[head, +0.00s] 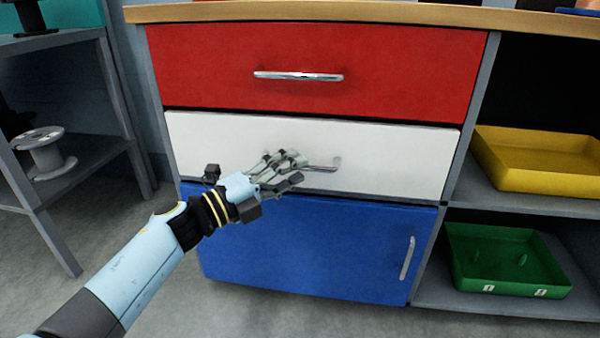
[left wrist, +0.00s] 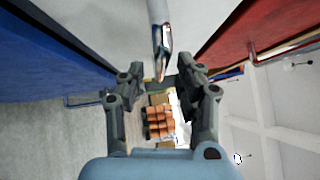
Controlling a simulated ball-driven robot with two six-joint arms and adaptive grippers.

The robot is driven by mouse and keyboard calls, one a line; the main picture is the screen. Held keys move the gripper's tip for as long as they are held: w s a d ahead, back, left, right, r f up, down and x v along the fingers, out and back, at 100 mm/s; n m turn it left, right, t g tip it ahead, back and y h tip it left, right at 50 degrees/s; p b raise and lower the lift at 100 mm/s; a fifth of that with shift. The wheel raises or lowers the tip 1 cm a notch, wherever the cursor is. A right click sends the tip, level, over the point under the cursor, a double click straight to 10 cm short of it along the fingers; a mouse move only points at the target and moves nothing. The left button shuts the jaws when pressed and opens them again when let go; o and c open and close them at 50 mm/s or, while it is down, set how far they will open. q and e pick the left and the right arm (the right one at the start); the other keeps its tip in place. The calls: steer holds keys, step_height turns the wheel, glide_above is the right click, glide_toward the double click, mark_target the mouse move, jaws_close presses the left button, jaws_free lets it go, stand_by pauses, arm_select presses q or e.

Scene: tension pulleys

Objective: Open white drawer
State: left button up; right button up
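The white drawer (head: 400,155) sits between a red drawer above and a blue door below, and its front looks closed. Its metal handle (head: 328,168) is partly hidden behind my left gripper (head: 292,168) in the head view. In the left wrist view the handle (left wrist: 160,42) comes in from the top, lined up with the gap between the fingers of my left gripper (left wrist: 160,75). The fingers are apart, one on each side of the handle's line. I cannot tell whether they touch it. My right gripper is not in view.
The red drawer (head: 310,50) and the blue door (head: 300,250) have their own handles. A yellow tray (head: 540,180) and a green tray (head: 510,287) stand on shelves at right. A grey rack (head: 85,170) with a spool (head: 42,150) is at left. Floor in front is clear.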

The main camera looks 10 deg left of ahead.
arm_select(q)
steer(key=shift+x, duration=1.05)
jaws_close()
steer(key=shift+f, duration=0.1)
